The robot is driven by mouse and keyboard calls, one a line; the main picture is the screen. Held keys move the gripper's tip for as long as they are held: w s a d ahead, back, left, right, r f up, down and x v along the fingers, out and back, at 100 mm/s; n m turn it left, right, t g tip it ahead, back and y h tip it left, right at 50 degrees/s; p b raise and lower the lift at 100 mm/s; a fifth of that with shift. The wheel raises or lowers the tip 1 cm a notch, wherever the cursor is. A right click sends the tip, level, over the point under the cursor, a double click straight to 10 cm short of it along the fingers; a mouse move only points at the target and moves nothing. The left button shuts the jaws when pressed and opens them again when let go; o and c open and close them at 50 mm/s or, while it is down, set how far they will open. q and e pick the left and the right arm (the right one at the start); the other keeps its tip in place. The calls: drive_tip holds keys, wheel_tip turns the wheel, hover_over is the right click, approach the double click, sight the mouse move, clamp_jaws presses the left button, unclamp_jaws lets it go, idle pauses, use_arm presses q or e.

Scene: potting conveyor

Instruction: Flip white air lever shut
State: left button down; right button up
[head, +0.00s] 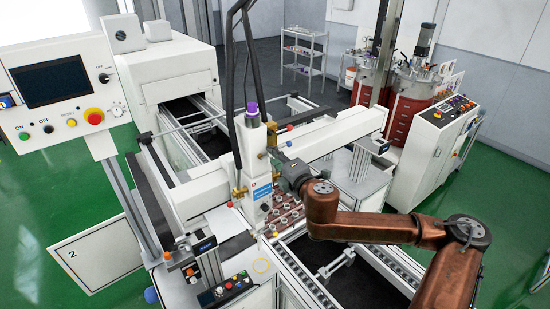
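My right arm reaches in from the right, and its gripper (276,160) is at the right side of the white dispensing head (254,160) in the middle of the head view. The fingers are small and overlap the brass-coloured fittings and dark parts there, so I cannot tell whether they are open or shut, or touching anything. I cannot pick out the white air lever; it is too small or hidden near the head and gripper. My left gripper is not in view.
The white gantry beam (330,137) runs behind the dispensing head. A tray of small parts (284,219) lies below it. A control panel (57,92) stands at the left and a small button box (226,290) at the front. Black hoses (231,75) hang above the head.

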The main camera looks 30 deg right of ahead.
drive_tip(key=shift+o, duration=0.5)
drive_tip(key=shift+w+a, duration=0.1)
drive_tip(key=s+r, duration=0.1)
drive_tip(key=s, duration=0.6)
drive_tip(key=shift+s+a, duration=0.15)
drive_tip(key=shift+a, duration=0.2)
drive_tip(key=shift+r, duration=0.1)
idle(0.3)
